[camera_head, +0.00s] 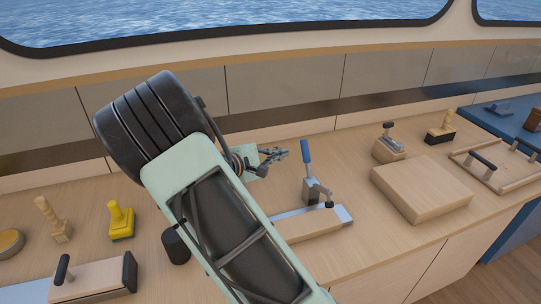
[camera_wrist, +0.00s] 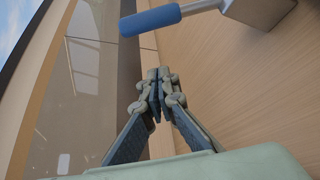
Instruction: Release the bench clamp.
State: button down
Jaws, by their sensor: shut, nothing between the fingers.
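The bench clamp (camera_head: 317,191) stands on the wooden counter right of my arm. Its blue-handled lever (camera_head: 306,158) points upward, and its arm reaches right to a dark pad over a light metal strip and a wooden piece (camera_head: 306,224). My gripper (camera_head: 284,152) is shut and empty, just left of the blue handle and apart from it in the head view. In the wrist view my gripper (camera_wrist: 158,75) has its fingertips together. The blue handle (camera_wrist: 150,20) lies crosswise beyond them, with the grey clamp body (camera_wrist: 258,8) at the upper right.
A wooden block (camera_head: 420,188) and a small clamp-like tool (camera_head: 389,143) stand to the right, with a brush (camera_head: 440,129) and a handled tray (camera_head: 490,168) beyond. A yellow tool (camera_head: 121,220) and a wooden-handled one (camera_head: 53,219) stand left. The window wall bounds the back.

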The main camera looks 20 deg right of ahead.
aim_at(307, 160)
jog(key=shift+s+d+r+p, duration=0.2)
jog(key=shift+s+d, duration=0.1)
jog(key=shift+d, duration=0.3)
jog(key=shift+s+d+r+p, duration=0.2)
jog(key=shift+s+d, duration=0.1)
jog(key=shift+d, duration=0.35)
jog(key=shift+s+d+r+p, duration=0.2)
jog(key=shift+s+d, duration=0.1)
jog(key=shift+d, duration=0.3)
jog(key=shift+f+b, duration=0.1)
jog(key=shift+b, duration=0.7)
